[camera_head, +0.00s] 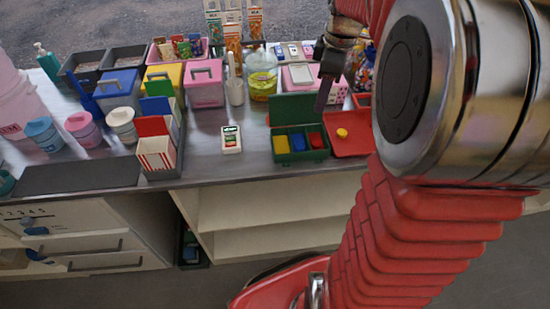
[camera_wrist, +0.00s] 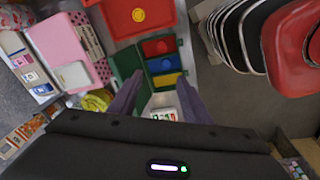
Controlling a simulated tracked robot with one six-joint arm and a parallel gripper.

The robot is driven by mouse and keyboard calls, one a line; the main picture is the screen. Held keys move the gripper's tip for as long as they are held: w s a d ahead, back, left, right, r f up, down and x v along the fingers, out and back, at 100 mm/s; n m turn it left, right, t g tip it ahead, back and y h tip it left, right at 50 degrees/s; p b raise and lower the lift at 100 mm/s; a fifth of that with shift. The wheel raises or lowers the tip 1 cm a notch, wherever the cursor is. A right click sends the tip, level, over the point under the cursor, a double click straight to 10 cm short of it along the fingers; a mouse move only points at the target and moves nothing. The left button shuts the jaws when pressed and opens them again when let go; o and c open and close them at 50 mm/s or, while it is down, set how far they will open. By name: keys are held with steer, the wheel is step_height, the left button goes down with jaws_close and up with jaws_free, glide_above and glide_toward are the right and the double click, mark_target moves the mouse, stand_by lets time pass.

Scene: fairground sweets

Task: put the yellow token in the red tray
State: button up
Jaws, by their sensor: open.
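The yellow token (camera_head: 342,133) lies on the red tray (camera_head: 349,149), at the right of the counter near its front edge. In the wrist view the yellow token (camera_wrist: 138,15) and the red tray (camera_wrist: 152,29) show at the top, partly cut off. My gripper (camera_head: 322,101) is open and empty, above the counter and behind the green box in the head view. In the wrist view my gripper (camera_wrist: 158,80) has its two fingers spread apart, pointing toward the green box, with the token beyond the tips. My arm covers the counter right of the tray.
The open green box (camera_head: 301,157) with yellow, blue and red compartments stands just left of the tray. A small white card (camera_head: 231,140) lies further left. A pink box (camera_head: 299,77), a yellow-filled jar (camera_head: 262,84) and several tubs stand behind. The counter around the card is clear.

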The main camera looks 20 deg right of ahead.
steer(key=s+a+m+t, duration=0.2)
steer(key=s+a+m, duration=0.3)
steer(key=a, duration=0.5)
steer(key=s+a+m+t, duration=0.2)
steer(key=s+a+m, duration=0.3)
steer(key=s+a, duration=0.5)
steer(key=shift+s+r, duration=0.2)
steer(key=shift+r, duration=0.25)
